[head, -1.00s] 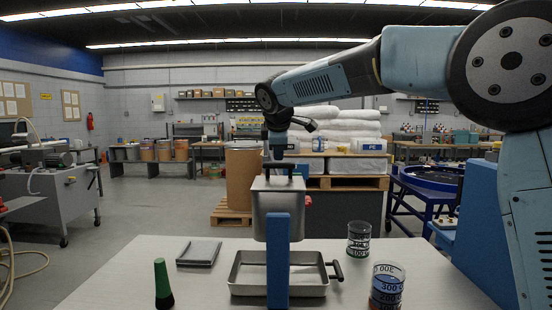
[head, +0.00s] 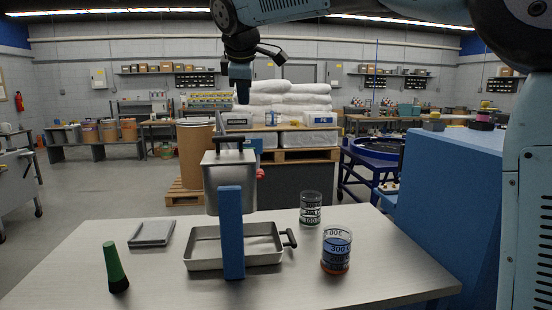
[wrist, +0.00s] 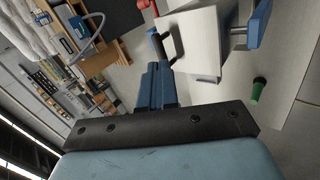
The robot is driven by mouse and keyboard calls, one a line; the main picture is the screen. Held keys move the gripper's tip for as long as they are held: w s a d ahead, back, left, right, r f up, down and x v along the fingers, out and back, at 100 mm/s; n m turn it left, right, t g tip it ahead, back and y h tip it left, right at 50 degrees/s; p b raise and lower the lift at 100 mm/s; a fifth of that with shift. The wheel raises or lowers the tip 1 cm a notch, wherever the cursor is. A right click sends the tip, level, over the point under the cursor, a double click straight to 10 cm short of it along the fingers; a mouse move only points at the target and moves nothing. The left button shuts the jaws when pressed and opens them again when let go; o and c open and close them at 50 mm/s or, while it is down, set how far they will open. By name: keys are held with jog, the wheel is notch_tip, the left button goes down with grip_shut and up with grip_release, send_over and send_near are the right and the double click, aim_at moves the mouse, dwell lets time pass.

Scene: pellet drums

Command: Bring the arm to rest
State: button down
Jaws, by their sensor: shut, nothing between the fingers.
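My gripper (head: 240,88) is shut and empty, pointing down in the air above the metal hopper (head: 222,184). In the wrist view its blue fingers (wrist: 156,88) lie together. A clear gap separates the fingertips from the hopper's black handle (head: 234,142); the handle also shows in the wrist view (wrist: 165,45). The hopper stands upright behind a blue post (head: 231,235), above a shallow metal tray (head: 203,264). My arm reaches across the top of the head view, and its upper parts are cut off by the frame.
A large blue block (head: 450,200) rises at right. A brown drum (head: 196,155) and a pallet of white sacks (head: 288,98) stand behind.

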jog(key=s+d+f+m+g+h, duration=0.1)
jog(key=s+d+f+m, duration=0.45)
jog(key=d, duration=0.45)
jog(key=s+d+f+m, duration=0.4)
jog(key=s+d, duration=0.3)
jog(key=d, duration=0.4)
jog(key=s+d+f+m+g+h, duration=0.1)
jog(key=s+d+f+m, duration=0.4)
jog(key=d, duration=0.5)
jog(key=s+d+f+m, duration=0.4)
jog(key=s+d+f, duration=0.2)
jog(key=s+f, duration=0.2)
jog(key=shift+s+f+y, duration=0.4)
jog(key=shift+s, duration=0.55)
